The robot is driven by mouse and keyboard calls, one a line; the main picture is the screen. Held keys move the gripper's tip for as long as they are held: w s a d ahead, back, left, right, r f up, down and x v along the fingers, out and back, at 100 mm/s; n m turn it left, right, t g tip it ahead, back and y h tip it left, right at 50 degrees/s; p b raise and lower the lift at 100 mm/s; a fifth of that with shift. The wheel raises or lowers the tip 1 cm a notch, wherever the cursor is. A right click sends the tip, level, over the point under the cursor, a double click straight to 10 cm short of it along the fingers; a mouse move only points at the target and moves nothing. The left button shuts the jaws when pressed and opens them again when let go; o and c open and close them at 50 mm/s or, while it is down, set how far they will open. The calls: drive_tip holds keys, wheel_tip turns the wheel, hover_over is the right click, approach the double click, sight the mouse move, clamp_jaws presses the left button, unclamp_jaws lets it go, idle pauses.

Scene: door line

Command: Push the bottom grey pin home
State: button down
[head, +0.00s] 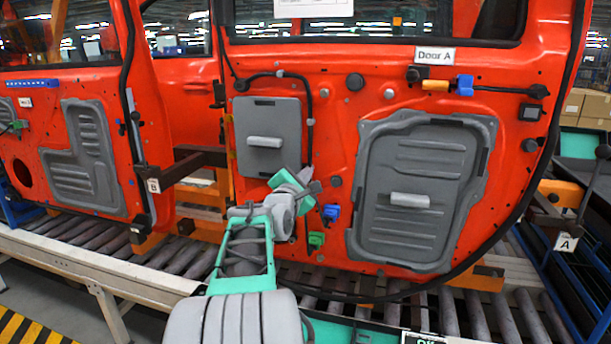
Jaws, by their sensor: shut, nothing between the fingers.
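My gripper (311,184) is shut and empty, its tips close to the red panel of Door A (335,135), just right of the small grey panel's lower corner. A dark round grey plug (336,181) sits in the door just right of the fingertips, with a visible gap in the picture. Light grey round pins show higher up, one (389,94) right of the upper middle and one (324,92) beside the black cable. I cannot tell which is the bottom grey pin; my gripper and wrist may hide it. Contact between fingertips and door cannot be made out.
A blue connector (330,212) and a green connector (316,240) sit just below the gripper. A black cable (309,120) runs down beside it. Large grey panel (420,160) with a handle stands to the right. Door B (70,150) is at left; rollers (450,312) run below.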

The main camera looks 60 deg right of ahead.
drive_tip(key=shift+w+d, duration=0.1)
drive_tip(key=shift+d, duration=0.45)
idle(0.7)
drive_tip(key=s+a+b, duration=0.1)
drive_tip(key=a+b, duration=0.1)
drive_tip(key=a, duration=0.5)
idle(0.4)
